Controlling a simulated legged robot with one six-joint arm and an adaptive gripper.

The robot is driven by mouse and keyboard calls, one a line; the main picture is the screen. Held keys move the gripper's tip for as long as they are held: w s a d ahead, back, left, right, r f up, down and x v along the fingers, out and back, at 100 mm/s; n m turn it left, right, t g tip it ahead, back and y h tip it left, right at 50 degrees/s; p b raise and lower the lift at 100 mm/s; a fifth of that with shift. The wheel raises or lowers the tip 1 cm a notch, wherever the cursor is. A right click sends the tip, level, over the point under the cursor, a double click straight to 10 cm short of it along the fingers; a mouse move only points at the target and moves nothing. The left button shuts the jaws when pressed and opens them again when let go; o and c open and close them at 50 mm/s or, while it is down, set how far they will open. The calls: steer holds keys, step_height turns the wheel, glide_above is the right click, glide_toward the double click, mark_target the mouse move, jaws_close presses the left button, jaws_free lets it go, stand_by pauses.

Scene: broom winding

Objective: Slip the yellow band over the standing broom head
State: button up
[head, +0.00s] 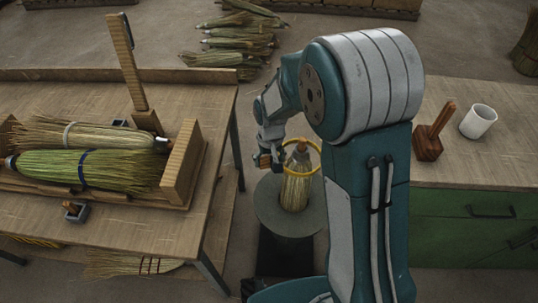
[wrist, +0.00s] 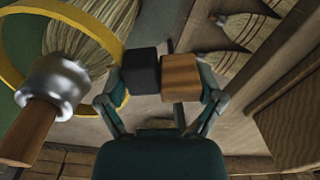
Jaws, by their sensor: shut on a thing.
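The broom head (head: 295,190) stands upright on a round grey plate (head: 270,214), straw below and a short wooden stub on top. In the wrist view its straw (wrist: 92,35), metal collar (wrist: 52,86) and wooden stub (wrist: 28,132) show at left. The yellow band (head: 318,160) is a ring that surrounds the top of the broom head in the picture; it also shows in the wrist view (wrist: 117,48). I cannot tell its exact height on the straw. My gripper (head: 268,157) is shut at the band's left side, with a black block and a wooden block between its fingers (wrist: 161,75).
A workbench (head: 130,215) at left carries a wooden cradle (head: 183,165) with straw brooms and an upright wooden post (head: 127,60). At right, a green cabinet (head: 470,225) holds a wooden tool (head: 430,140) and a white cup (head: 478,121). Straw bundles (head: 235,45) lie behind.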

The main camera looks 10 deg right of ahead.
mark_target(269, 205)
steer(key=shift+f, duration=12)
steer(key=shift+s+r, duration=0.15)
steer(key=o, duration=0.9)
steer(key=shift+r, duration=0.1)
step_height(269, 205, up, 12)
steer(key=shift+f, duration=0.2)
